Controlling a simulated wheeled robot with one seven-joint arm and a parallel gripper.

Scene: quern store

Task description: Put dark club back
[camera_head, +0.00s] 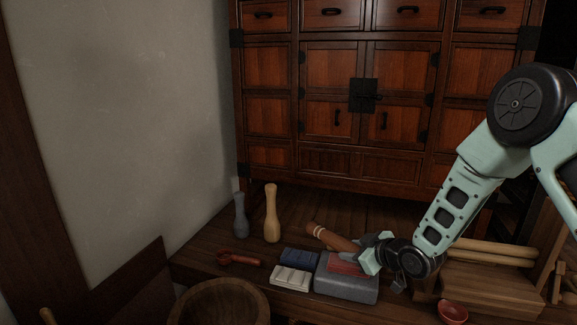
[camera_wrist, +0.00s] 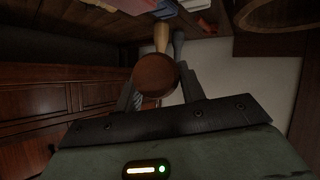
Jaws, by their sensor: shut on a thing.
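A dark brown club (camera_head: 333,238) with pale bands near its far end is held tilted above the table in the head view. My gripper (camera_head: 366,252) is shut on it. In the wrist view the club's round brown end (camera_wrist: 156,74) shows between my fingers, which are partly hidden. A pale wooden club (camera_head: 271,215) and a grey club (camera_head: 240,217) stand upright side by side on the wooden table, left of the held club. They also show behind it in the wrist view, the pale club (camera_wrist: 161,38) beside the grey club (camera_wrist: 178,45).
A grey block (camera_head: 345,288) with a reddish top sits below my gripper. Beside it are a blue block (camera_head: 299,258), a white block (camera_head: 290,278) and a red tool (camera_head: 240,260). A wooden bowl (camera_head: 219,299) is in front. A dark cabinet (camera_head: 345,150) stands behind.

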